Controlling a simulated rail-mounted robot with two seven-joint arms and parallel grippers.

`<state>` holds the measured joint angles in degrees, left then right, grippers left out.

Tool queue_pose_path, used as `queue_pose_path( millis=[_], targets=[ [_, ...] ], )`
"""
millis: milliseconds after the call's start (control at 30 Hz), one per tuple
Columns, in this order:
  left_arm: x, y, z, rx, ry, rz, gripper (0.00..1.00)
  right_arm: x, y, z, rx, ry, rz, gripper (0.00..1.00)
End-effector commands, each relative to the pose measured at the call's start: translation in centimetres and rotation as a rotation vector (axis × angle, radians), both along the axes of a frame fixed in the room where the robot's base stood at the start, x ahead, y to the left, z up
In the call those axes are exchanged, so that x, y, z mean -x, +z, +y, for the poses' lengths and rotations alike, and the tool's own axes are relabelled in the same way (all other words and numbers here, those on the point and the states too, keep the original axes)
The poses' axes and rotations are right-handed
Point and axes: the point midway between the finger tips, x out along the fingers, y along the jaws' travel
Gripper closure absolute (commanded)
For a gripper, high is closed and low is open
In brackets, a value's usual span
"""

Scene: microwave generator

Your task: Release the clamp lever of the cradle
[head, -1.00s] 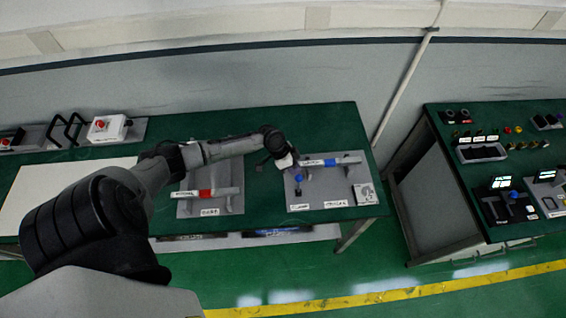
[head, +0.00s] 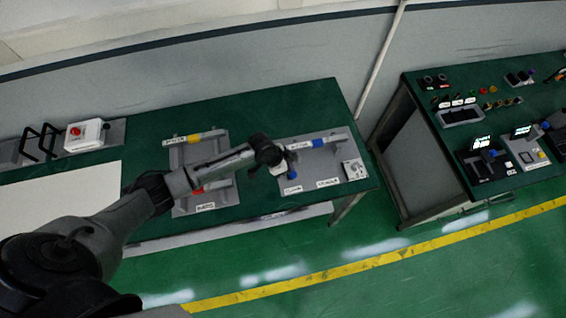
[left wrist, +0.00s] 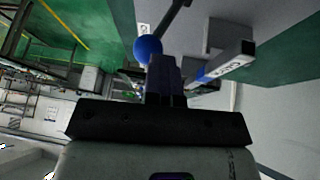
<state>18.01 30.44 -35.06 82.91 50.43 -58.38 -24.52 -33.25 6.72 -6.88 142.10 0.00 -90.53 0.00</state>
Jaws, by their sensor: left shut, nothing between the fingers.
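The cradle plate (head: 340,165) lies at the right end of the left table. A bar with a blue band (head: 317,143) stands across it. The clamp lever's blue ball knob (head: 291,175) shows small beside my left gripper (head: 284,168), near the front-left label. In the left wrist view the blue knob (left wrist: 147,47) sits on a dark rod, just beyond and left of the fingertips of my left gripper (left wrist: 164,62). The fingers are shut with nothing between them. I cannot tell if they touch the knob. The lever's base is mostly hidden in the head view. My right gripper is not in view.
A second plate (head: 222,198) with red and yellow banded bars stands left of the cradle, under my left arm. A white box with a red button (head: 86,134) is at far left. A control desk (head: 440,150) stands right, across a gap.

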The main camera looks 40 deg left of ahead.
Motion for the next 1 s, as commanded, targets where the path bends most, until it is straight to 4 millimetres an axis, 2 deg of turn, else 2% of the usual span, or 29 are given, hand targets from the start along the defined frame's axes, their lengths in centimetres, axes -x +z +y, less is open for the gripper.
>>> queue_pose_path(
  millis=[567, 667, 867, 1000],
  targets=[
    [0.1, 0.0, -0.2, 0.003, -0.003, 0.003, 1.0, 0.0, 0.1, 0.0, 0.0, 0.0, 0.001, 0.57],
    [-0.3, 0.5, 0.4, 0.002, -0.001, 0.002, 1.0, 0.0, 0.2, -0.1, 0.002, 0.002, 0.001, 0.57],
    [-1.8, 2.5, 3.3, -0.002, 0.008, -0.001, 1.0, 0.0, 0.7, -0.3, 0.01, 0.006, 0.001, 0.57],
    [-0.4, 4.4, 3.5, -0.001, 0.002, -0.001, 1.0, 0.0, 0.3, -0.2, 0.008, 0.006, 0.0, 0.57]
  ],
)
